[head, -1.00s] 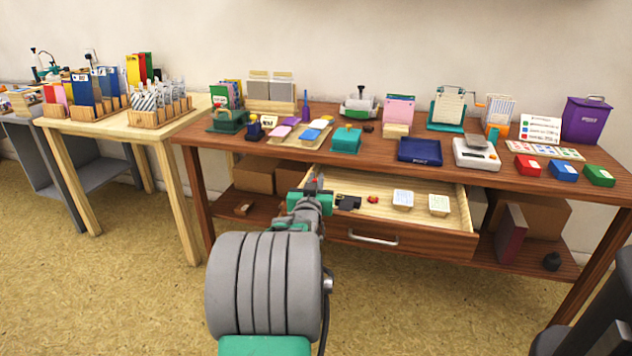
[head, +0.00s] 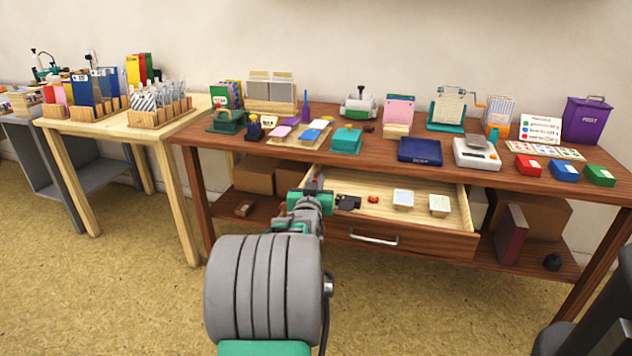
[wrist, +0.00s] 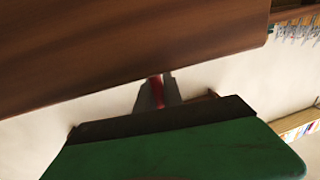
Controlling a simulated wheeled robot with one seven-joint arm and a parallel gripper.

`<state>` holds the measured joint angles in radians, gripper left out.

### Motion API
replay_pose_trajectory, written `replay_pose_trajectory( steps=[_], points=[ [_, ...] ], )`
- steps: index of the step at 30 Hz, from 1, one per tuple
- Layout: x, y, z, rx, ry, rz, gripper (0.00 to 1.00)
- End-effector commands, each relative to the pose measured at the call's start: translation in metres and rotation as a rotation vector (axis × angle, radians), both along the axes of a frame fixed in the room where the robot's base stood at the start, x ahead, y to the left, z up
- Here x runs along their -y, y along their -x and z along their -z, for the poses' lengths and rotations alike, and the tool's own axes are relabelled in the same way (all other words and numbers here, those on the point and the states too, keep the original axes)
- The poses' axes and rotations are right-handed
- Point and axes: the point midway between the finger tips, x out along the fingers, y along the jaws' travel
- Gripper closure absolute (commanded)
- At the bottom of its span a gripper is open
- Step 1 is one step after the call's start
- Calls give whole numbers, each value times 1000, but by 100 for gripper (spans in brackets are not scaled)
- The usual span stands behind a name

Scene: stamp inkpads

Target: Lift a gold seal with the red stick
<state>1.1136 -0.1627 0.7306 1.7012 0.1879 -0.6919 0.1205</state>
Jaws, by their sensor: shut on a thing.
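My gripper (wrist: 157,90) is shut on a thin red stick (wrist: 156,86), which shows between the two grey fingers in the wrist view. In the head view a small red spot (head: 314,181) shows at the far end of my arm, by the left end of the open drawer (head: 400,228). The rest of the stick is hidden. A small round red piece (head: 373,199) lies in the drawer. I cannot make out a gold seal in either view.
In the drawer are a black piece (head: 348,202) and two pale-topped blocks (head: 403,199). The brown desk top (head: 380,160) above holds inkpads, a scale (head: 476,153) and a purple bin (head: 587,120). In the wrist view a brown wooden surface (wrist: 120,45) is close to the fingertips.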

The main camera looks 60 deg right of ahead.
Motion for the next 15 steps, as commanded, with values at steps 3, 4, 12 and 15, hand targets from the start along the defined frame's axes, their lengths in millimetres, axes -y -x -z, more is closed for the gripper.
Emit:
replay_pose_trajectory(
  steps=[3,4,12,15],
  points=[
    [-1,0,6,-4,-10,0,100],
    [-1,0,6,-4,-10,0,100],
    [-1,0,4,-5,-11,0,100],
    [-1,0,-5,-4,-10,0,100]
  ],
)
